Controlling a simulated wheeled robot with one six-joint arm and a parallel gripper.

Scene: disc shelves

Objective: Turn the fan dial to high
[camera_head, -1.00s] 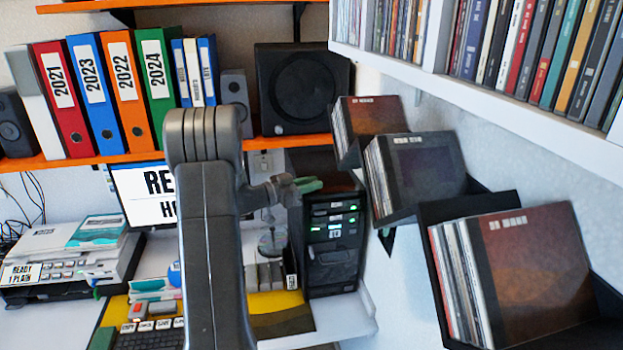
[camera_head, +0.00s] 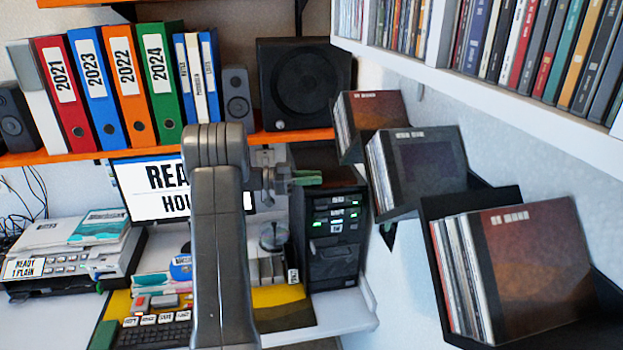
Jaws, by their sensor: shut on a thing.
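The black computer tower (camera_head: 333,262) stands on the desk behind my arm, with small labels and green lights on its upper front. My gripper (camera_head: 307,178) is at the top of the tower's front, and its green fingers point right. They look shut, on what appears to be the fan dial. The dial itself is hidden by the fingers, so its setting cannot be read.
Slanted black racks of discs (camera_head: 520,265) jut from the wall at right, close to the tower. The orange shelf (camera_head: 297,136) with binders and speakers runs above. A keyboard (camera_head: 150,335), a printer (camera_head: 70,250) and a monitor (camera_head: 145,190) are at left.

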